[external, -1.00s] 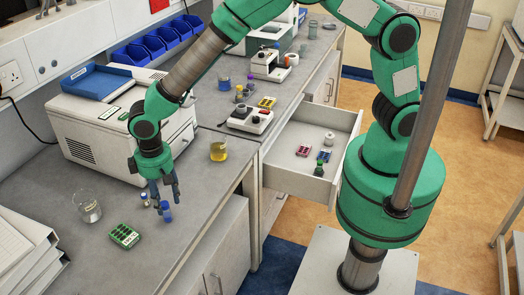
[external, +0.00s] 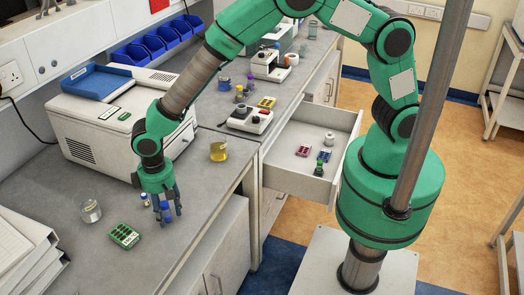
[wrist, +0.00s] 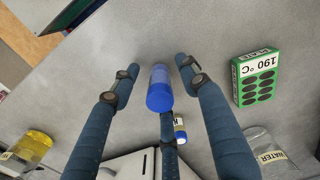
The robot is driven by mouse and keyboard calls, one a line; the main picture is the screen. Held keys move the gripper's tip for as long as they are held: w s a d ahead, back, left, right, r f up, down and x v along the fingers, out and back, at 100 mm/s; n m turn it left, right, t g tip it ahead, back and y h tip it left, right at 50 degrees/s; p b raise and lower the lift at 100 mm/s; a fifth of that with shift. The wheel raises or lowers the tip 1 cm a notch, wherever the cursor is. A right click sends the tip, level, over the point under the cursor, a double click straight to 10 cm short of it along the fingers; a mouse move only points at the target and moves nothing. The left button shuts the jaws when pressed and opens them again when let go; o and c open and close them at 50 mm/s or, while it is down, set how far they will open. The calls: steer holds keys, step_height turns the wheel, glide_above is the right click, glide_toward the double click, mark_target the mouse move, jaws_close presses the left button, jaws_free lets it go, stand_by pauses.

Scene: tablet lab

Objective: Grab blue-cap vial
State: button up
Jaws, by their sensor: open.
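A blue vial with a brighter blue cap (wrist: 159,97) stands on the grey bench between my gripper's fingers; it is partly hidden by them in the external view (external: 165,206). My gripper (wrist: 158,65) is open, with one finger on each side of the vial and a third behind it. I cannot tell whether any finger touches it. A smaller vial with a white label and blue cap (wrist: 180,127) is close beside the third finger; it also shows in the external view (external: 145,199).
A green block with dark wells, labelled 190 °C (wrist: 256,80), lies to the right in the wrist view. A glass beaker labelled WATER (wrist: 266,150) is near it. A beaker of yellow liquid (external: 218,151) stands further along the bench. A white machine (external: 98,140) is behind my gripper.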

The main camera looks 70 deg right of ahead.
mark_target(166, 202)
jaws_close()
steer(key=shift+r, duration=0.1)
stand_by(0.3)
steer(key=shift+r, duration=0.85)
step_height(166, 202, up, 2)
steer(key=shift+s, duration=0.1)
steer(key=s+d+r+p, duration=0.1)
steer(key=s+d, duration=0.8)
steer(key=s, duration=0.4)
steer(key=shift+r, duration=0.1)
